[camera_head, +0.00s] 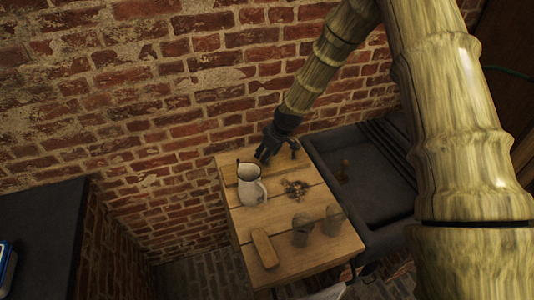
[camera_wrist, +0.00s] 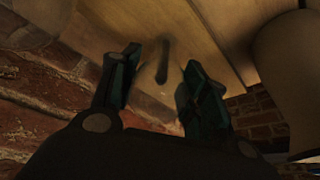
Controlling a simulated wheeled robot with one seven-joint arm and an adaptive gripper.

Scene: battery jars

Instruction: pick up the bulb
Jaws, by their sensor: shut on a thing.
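My gripper (camera_head: 272,154) is low over the far part of the wooden table (camera_head: 228,168), just right of and behind a white jug. The wrist view shows its two dark fingers (camera_wrist: 161,66) on either side of a pale, see-through bulb (camera_wrist: 158,88) with a darker streak in its middle. The fingers are shut on this bulb. Its outline is dim and blurred against the boards. I cannot make out the bulb in the head view, and I cannot tell whether it touches the table.
The white jug (camera_head: 250,188) stands close to my gripper. A small brown heap (camera_head: 295,188), two dark jars (camera_head: 302,228) (camera_head: 334,219) and a wooden block (camera_head: 264,248) are nearer the front. A brick wall (camera_head: 190,100) rises behind. A dark sink (camera_head: 365,185) is at right.

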